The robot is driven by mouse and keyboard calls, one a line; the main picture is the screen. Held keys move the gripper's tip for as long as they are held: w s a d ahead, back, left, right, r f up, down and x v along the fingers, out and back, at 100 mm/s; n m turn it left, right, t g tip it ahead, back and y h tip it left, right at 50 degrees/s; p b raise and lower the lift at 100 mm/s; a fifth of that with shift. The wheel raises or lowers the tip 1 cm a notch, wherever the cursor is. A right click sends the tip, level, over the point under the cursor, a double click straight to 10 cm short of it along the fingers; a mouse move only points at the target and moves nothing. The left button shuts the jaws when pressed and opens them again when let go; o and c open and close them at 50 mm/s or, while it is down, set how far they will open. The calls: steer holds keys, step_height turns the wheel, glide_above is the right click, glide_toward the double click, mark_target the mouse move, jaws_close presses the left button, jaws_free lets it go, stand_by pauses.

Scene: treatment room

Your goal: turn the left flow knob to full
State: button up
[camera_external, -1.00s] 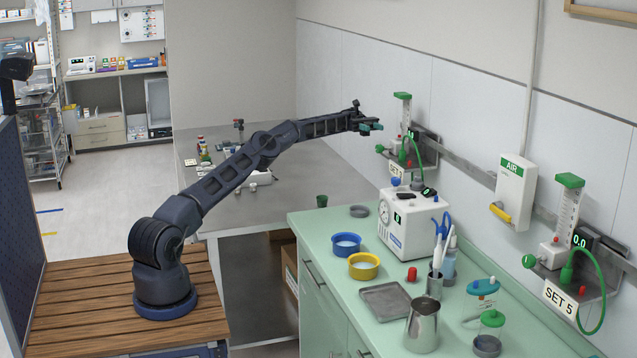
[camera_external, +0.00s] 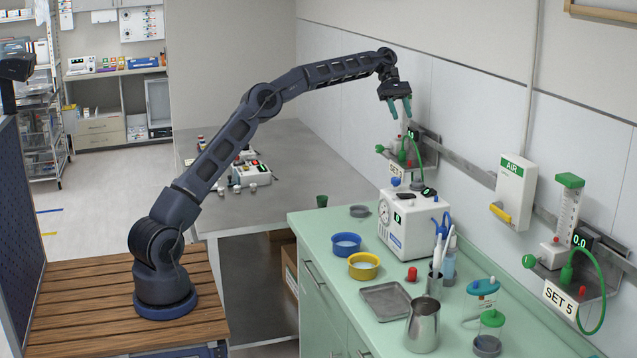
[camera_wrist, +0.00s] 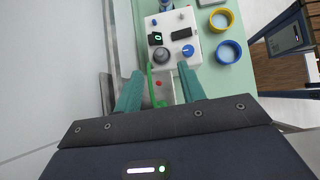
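Whether that red part is the knob I cannot tell. No contact shows.
A white device (camera_external: 413,222) stands on the green counter (camera_external: 330,285) below, with blue and yellow bowls (camera_external: 364,265) nearby. Right along the rail are a white AIR box (camera_external: 514,190) and SET 5 (camera_external: 560,293) with a green knob (camera_external: 529,261).

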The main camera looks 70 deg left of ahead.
step_height(320, 180, down, 6)
steer(key=a+r+y, duration=0.1)
steer(key=y, duration=1.2)
glide_toward(380, 146)
steer(key=x, duration=0.9)
steer(key=shift+a+f, duration=0.1)
steer(key=shift+f, duration=0.05)
steer(key=shift+c, duration=0.2)
steer(key=c, duration=0.8)
